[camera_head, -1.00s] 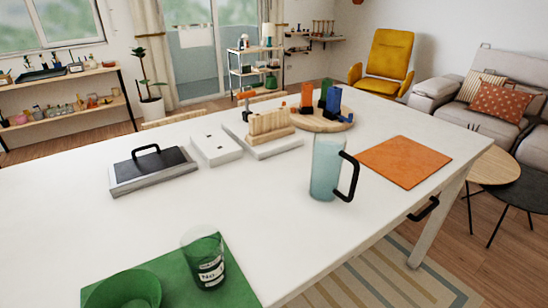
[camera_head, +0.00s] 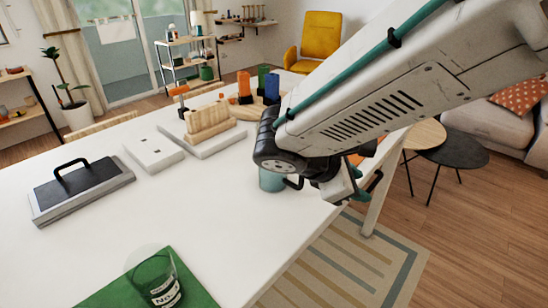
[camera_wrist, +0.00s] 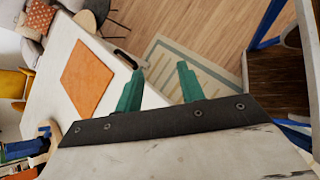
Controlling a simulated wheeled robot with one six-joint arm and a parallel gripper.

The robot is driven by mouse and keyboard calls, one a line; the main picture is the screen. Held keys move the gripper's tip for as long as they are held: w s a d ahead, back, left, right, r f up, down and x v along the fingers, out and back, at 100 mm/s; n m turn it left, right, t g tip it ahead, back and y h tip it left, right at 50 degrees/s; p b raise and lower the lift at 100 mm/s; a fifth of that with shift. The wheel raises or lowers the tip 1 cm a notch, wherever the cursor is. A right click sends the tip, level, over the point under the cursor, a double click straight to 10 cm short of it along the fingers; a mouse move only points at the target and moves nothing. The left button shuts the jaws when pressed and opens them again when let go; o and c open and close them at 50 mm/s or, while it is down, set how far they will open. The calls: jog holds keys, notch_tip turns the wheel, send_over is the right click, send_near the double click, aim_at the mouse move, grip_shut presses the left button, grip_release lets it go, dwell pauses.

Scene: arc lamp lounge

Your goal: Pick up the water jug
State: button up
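The water jug (camera_head: 270,180) is light blue, with a black handle (camera_head: 293,183) on its right side. It stands on the white table (camera_head: 85,235). In the head view my arm covers most of it, and only a low part of its body and some of the handle show. My gripper (camera_head: 368,188) is beyond the jug's right side, near the table's front edge. In the wrist view its two teal fingers (camera_wrist: 158,84) are apart with nothing between them. I cannot make out the jug in the wrist view.
An orange mat (camera_wrist: 88,76) lies near the table edge, by a black pull (camera_wrist: 125,59). A wooden rack (camera_head: 208,122), a white box (camera_head: 153,152) and a black-topped tray (camera_head: 88,188) stand left. A glass (camera_head: 156,280) sits on a green mat (camera_head: 195,290).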

jog(key=w+a+f+n+t, duration=0.1)
jog(key=w+a+n+t, duration=0.2)
jog(key=a+n, duration=0.3)
jog(key=w+a+f+n+t, duration=0.1)
jog(key=w+a+n+t, duration=0.25)
jog(key=a, duration=0.35)
jog(key=x, duration=0.6)
jog(key=shift+d+f, duration=0.25)
jog(key=shift+n, duration=0.25)
grip_shut()
jog(key=shift+r, duration=0.1)
